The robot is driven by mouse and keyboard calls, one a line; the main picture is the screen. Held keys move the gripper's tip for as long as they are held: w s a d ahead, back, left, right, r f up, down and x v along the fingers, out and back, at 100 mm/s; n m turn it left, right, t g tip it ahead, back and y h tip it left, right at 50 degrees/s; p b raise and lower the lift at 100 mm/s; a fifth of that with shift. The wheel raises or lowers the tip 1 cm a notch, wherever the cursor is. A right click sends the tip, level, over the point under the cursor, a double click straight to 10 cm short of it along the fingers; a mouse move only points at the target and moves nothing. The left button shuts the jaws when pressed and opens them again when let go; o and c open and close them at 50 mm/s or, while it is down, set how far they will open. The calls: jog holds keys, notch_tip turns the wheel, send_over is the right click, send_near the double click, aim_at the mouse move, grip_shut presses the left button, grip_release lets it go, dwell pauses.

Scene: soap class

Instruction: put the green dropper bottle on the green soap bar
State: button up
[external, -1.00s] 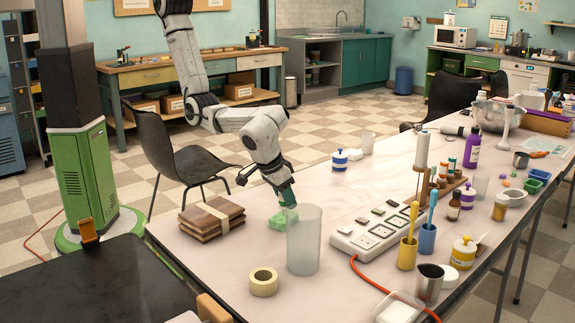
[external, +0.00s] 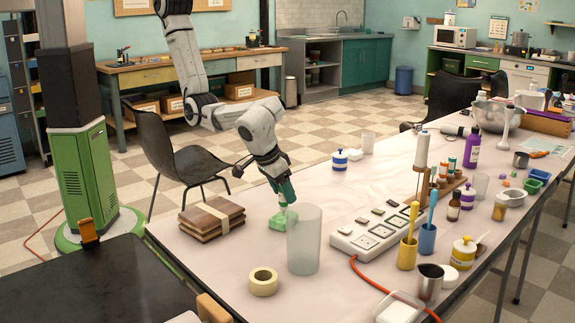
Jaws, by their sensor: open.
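My gripper (external: 283,184) points down at the upper part of the bottle. Its jaws are open, though the fingers are small and hard to separate from the bottle here.
The frosted cylinder (external: 304,240) stands close at the right of the soap. A bundle of brown boards (external: 211,218) lies to the left and a tape roll (external: 263,282) in front. A white power strip (external: 372,232) lies to the right. Bare table shows behind the soap.

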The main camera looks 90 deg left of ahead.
jog(key=v, duration=0.9)
jog(key=s+a+f+m+g, duration=0.1)
jog(key=a+f+m, duration=0.15)
jog(key=a, duration=0.55)
jog(key=s+a+f+m+g, duration=0.1)
jog(key=a+f, duration=0.3)
jog(key=a, duration=0.5)
jog(key=s+a+f+m+h, duration=0.1)
jog(key=s+a+m, duration=0.3)
jog(key=s+a, duration=0.7)
jog(key=shift+s+g+h, duration=0.3)
jog(key=shift+s+h, duration=0.5)
